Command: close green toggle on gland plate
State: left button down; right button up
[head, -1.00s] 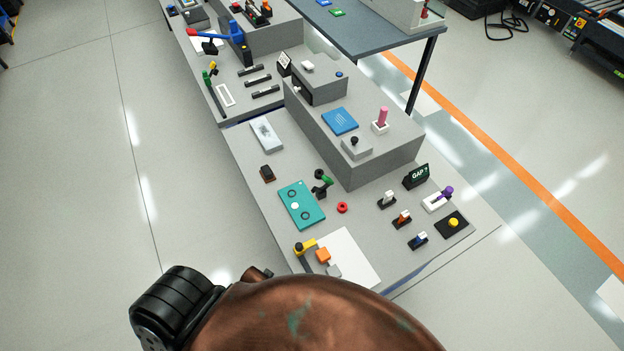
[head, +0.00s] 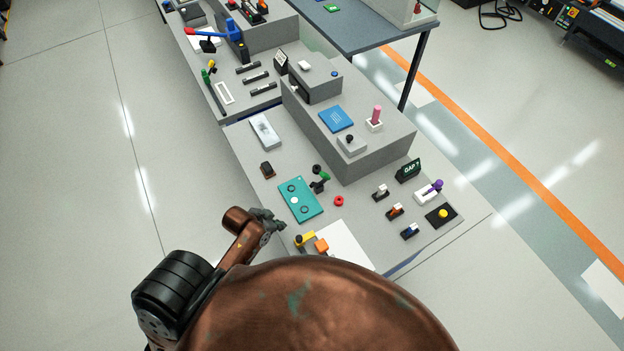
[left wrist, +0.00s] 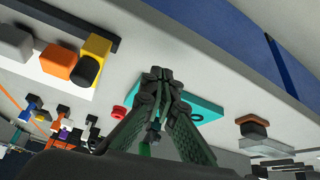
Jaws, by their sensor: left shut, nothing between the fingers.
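The teal gland plate (head: 313,210) lies flat on the grey bench, with dark rings and a white disc on it. The green toggle (head: 323,177) stands at the plate's right edge on a dark base, its green handle tilted up to the right. My left gripper (head: 280,223) is shut and empty, left of the plate's near end and apart from it. In the left wrist view the shut fingers (left wrist: 161,74) cover part of the teal plate (left wrist: 205,107). A bit of green (left wrist: 145,149), likely the toggle, shows below them, mostly hidden. My right gripper is not in view.
A yellow-handled toggle (head: 304,240) and an orange block (head: 321,246) are close to the right of my left gripper. A red ring (head: 339,201) lies right of the plate. Several small toggles stand farther right, and a grey raised block (head: 365,160) stands behind.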

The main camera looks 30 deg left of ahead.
aim_at(313, 184)
pick_arm(q)
jog(key=w+a+r+m+t+h+p, duration=0.1)
jog(key=w+a+r+m+t+h, duration=0.1)
jog(key=w+r, duration=0.8)
jog(key=w+m+t+h, duration=0.1)
jog(key=w+t, duration=0.1)
jog(key=w, duration=0.1)
jog(key=shift+w+h, duration=0.15)
jog(key=shift+h, duration=0.15)
jog(key=shift+f, duration=0.1)
jog(key=p+x, duration=0.1)
jog(key=x, duration=0.9)
jog(key=shift+d, duration=0.1)
